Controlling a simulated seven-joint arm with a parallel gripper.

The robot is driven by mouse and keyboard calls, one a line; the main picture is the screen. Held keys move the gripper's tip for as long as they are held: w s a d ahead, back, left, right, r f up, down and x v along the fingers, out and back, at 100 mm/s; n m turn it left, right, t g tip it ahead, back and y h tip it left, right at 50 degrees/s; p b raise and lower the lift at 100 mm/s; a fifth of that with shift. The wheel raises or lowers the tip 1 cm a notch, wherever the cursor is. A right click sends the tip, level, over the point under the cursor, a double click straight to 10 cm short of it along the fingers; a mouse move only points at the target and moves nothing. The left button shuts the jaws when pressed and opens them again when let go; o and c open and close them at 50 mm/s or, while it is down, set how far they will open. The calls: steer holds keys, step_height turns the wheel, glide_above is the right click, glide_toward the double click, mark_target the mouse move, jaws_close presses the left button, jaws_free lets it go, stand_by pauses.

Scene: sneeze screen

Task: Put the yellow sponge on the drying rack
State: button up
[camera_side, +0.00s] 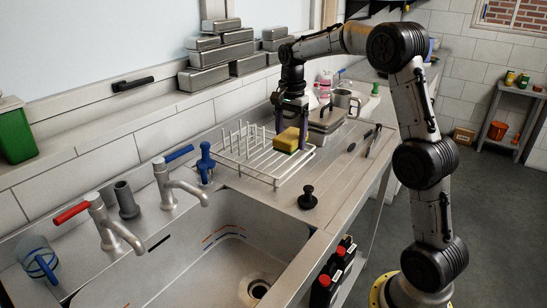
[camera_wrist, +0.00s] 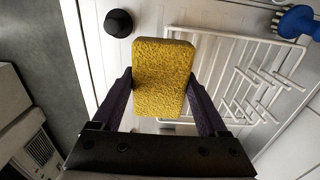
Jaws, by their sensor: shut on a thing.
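The yellow sponge (camera_side: 287,139) has a darker underside and shows large in the wrist view (camera_wrist: 162,78). My gripper (camera_side: 291,112) is shut on it, with one dark finger on each side, as the wrist view shows (camera_wrist: 160,88). The white wire drying rack (camera_side: 241,160) stands on the steel counter beside the sink. In the wrist view the rack (camera_wrist: 210,45) lies behind and to the right of the sponge. I cannot tell whether the sponge touches the rack.
A black stopper (camera_side: 308,198) stands on the counter in front of the rack. A blue brush (camera_side: 205,158) stands at the rack's left. Metal containers (camera_side: 325,120) are right behind the sponge. The sink (camera_side: 215,262) with two taps is at the front left.

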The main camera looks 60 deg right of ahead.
mark_target(272, 165)
steer(key=w+d+f, duration=0.1)
steer(key=w+f, duration=0.1)
steer(key=w+d+f, duration=0.1)
steer(key=w+f, duration=0.1)
steer(key=w, duration=0.1)
steer(key=w+d+f, duration=0.1)
steer(key=w+f, duration=0.1)
steer(key=shift+w+d+f, duration=0.15)
steer(key=shift+w+f, duration=0.15)
steer(key=shift+w, duration=0.05)
steer(key=shift+w+d+f, duration=0.2)
steer(key=shift+w+f, duration=0.25)
steer(key=shift+f, duration=0.15)
steer(key=shift+w+f, duration=0.1)
steer(key=shift+f, duration=1.55)
steer(key=shift+f, duration=0.15)
steer(key=o, duration=1.1)
